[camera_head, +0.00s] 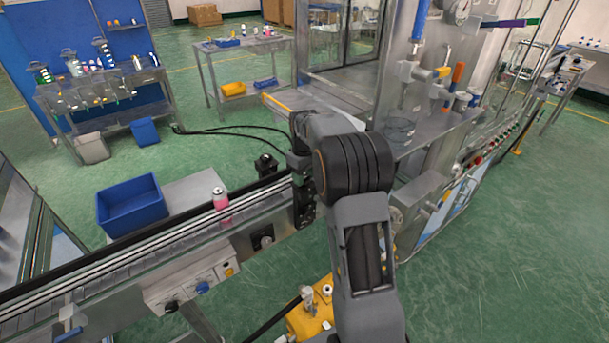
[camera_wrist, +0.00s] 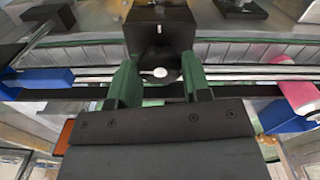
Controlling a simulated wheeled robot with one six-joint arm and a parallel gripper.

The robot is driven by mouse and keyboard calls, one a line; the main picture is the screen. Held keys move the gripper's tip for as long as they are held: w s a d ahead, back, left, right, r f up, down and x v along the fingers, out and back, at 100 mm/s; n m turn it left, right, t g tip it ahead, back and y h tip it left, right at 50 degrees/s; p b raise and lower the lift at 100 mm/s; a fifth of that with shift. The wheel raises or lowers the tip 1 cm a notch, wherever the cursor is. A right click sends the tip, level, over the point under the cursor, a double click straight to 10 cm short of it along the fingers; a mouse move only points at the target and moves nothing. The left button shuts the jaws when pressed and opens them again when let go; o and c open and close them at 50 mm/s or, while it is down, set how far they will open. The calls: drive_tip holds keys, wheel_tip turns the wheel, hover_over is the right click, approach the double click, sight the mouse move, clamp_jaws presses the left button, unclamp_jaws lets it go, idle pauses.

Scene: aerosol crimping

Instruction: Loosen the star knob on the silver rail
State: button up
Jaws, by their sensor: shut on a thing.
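My gripper (camera_wrist: 160,75) has two green fingers, in the wrist view, on either side of a small dark part with a pale round centre (camera_wrist: 160,72). This looks like the star knob, just in front of a black block (camera_wrist: 160,33); its lobes are mostly hidden. The fingers are shut on it. The silver rail (camera_wrist: 245,73) runs across behind the fingers. In the head view the conveyor with its silver rail (camera_head: 150,243) runs from lower left to my wrist, which hides the knob and fingertips.
A pink can (camera_head: 221,200) stands on the conveyor left of my wrist; it also shows at the right of the wrist view (camera_wrist: 299,97). A blue bin (camera_head: 131,207) lies behind the conveyor. A steel machine frame (camera_head: 400,150) stands close on the right.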

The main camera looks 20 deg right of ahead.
drive_tip(key=shift+r, duration=0.1)
idle(0.3)
drive_tip(key=o, duration=0.9)
drive_tip(key=shift+o, duration=0.2)
wheel_tip(320, 180, up, 14)
drive_tip(key=shift+b, duration=0.35)
drive_tip(key=shift+f, duration=0.2)
